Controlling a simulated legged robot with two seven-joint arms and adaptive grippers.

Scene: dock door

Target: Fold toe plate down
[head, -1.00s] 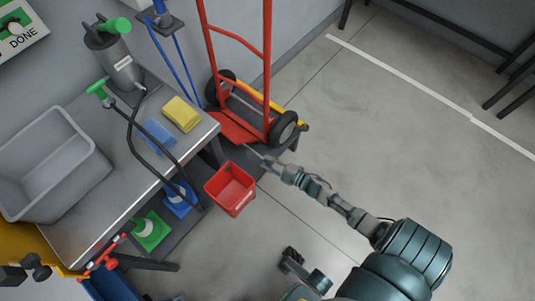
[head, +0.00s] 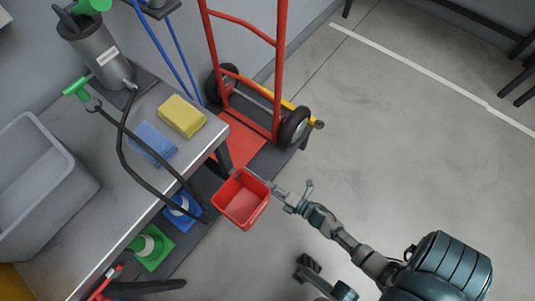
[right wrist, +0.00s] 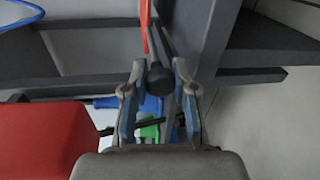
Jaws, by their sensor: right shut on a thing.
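The red hand truck (head: 278,70) stands against the wall in the head view, on two black wheels. Its red toe plate (head: 242,138) shows at the foot of the frame, spread toward the table and seemingly low and flat. My right gripper (head: 277,191) is low, below the toe plate and apart from it, close beside the red bin's right edge. In the right wrist view its fingers are around a dark rod (right wrist: 160,76) with a round black end. What the rod belongs to is unclear.
The red bin (head: 240,205) stands beside the table. The metal table (head: 75,215) carries a grey tub (head: 40,185), a yellow block (head: 182,115) and a blue block (head: 153,143). Blue (head: 183,212) and green (head: 152,248) items sit below. Open floor lies right.

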